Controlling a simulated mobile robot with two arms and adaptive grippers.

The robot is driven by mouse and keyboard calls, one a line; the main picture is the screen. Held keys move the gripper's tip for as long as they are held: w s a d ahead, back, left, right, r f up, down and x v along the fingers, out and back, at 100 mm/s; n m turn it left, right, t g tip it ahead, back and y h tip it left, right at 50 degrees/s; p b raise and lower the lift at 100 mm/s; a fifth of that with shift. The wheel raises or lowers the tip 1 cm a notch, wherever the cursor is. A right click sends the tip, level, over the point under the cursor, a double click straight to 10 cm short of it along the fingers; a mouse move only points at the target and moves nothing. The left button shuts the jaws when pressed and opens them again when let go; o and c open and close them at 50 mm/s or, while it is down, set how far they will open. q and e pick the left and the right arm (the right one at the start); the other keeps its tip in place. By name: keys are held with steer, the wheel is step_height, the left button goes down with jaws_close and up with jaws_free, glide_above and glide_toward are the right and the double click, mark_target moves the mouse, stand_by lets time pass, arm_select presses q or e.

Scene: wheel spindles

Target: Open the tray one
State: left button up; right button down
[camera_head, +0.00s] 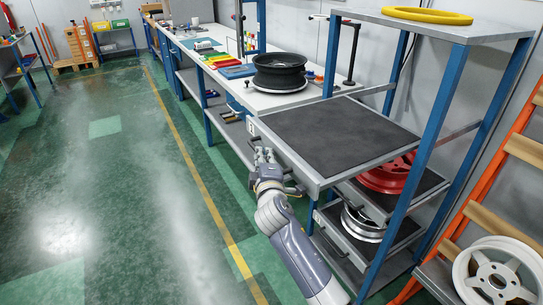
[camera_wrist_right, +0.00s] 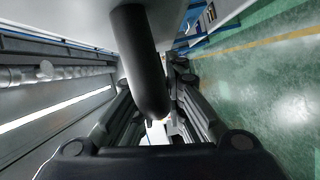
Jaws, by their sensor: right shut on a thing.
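Tray one (camera_head: 335,135) is the top tray of the blue-framed rack, with a grey rim, a dark, empty mat and a number label on its front. It sticks out past the rack's front posts over the floor side. My right gripper (camera_head: 264,157) is at the tray's front edge, shut on its handle. In the right wrist view the black handle bar (camera_wrist_right: 138,60) passes between the fingers of the right gripper (camera_wrist_right: 163,122). In the head view the gripper mostly hides the handle. My left gripper is in neither view.
Lower trays hold a red wheel (camera_head: 387,175) and a silver rim (camera_head: 362,222). A black wheel (camera_head: 279,70) stands on the workbench behind. A yellow ring (camera_head: 427,15) lies on the rack's top. The green floor (camera_head: 130,190) at left is clear.

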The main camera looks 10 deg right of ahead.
steer(key=c, duration=1.9)
jaws_free()
steer(key=s, duration=1.2)
steer(key=shift+a+r, duration=0.25)
steer(key=shift+r, duration=0.15)
